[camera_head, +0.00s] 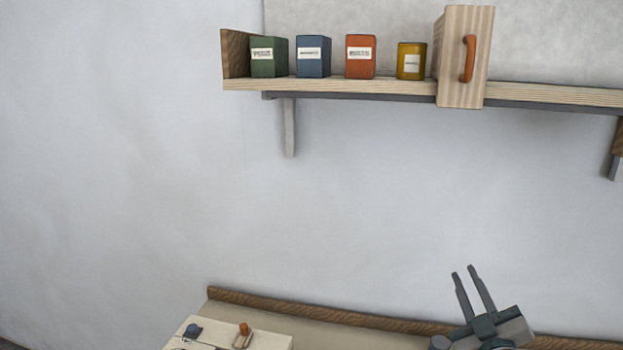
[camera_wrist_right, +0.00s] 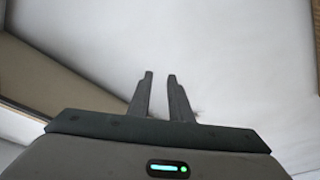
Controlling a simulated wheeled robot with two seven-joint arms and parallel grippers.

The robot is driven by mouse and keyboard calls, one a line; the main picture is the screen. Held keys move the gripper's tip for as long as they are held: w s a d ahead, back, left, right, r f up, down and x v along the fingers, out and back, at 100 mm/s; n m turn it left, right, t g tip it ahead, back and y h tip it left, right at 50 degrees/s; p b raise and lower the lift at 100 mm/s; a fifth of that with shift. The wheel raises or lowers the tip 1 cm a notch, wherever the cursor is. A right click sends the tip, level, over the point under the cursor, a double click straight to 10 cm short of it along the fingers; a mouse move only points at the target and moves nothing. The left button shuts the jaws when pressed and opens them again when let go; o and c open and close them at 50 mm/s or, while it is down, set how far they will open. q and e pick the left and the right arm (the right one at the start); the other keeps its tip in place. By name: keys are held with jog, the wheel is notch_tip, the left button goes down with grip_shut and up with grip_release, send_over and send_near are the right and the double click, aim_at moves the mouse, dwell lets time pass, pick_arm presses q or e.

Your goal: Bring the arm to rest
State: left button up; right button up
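My right gripper (camera_head: 464,278) is at the lower right of the head view, in front of the wall and above the counter's back edge. Its two fingers point up with a narrow gap between them. In the right wrist view the gripper (camera_wrist_right: 160,78) also shows the gap, with nothing between the fingers. It is well below the shelf and touches nothing that I can see. My left gripper is not in the head view.
A wall shelf (camera_head: 345,88) holds a green box (camera_head: 269,58), a blue box (camera_head: 313,58), an orange box (camera_head: 360,58), a yellow canister (camera_head: 411,62) and a wooden panel with an orange handle (camera_head: 467,59). A pale box (camera_head: 265,344) stands on the counter (camera_head: 320,333). The wall between is clear.

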jog(key=s+a+f+m+g, duration=0.1)
jog(key=s+f+g, duration=0.2)
jog(key=s+f, duration=0.35)
jog(key=s+a+f+m+g, duration=0.1)
jog(key=s+f+g, duration=0.15)
jog(key=f, duration=0.65)
jog(key=s+a+f+m+g, duration=0.1)
jog(key=s+f+m+g, duration=0.15)
jog(key=s+f, duration=0.4)
jog(key=s+a+f+g, duration=0.25)
jog(key=s+f, duration=0.25)
jog(key=s, duration=0.3)
jog(key=s+a+f+g+y, duration=0.1)
jog(key=s+a+f+g, duration=0.2)
jog(key=s, duration=0.4)
jog(key=s+a+f+g, duration=0.1)
jog(key=s+f+g, duration=0.2)
jog(key=s+f, duration=0.4)
notch_tip(320, 180, down, 35)
jog(key=s+g+b, duration=0.2)
jog(key=b, duration=0.6)
jog(key=s+d+f+b, duration=0.1)
jog(key=s+f+b, duration=0.2)
jog(key=s+f, duration=0.6)
jog(key=s+d+f+b, duration=0.2)
jog(key=s+f, duration=0.7)
jog(key=f, duration=0.6)
jog(key=shift+s+d+g+b, duration=0.25)
jog(key=shift+g+b, duration=0.1)
jog(key=shift+b, duration=0.2)
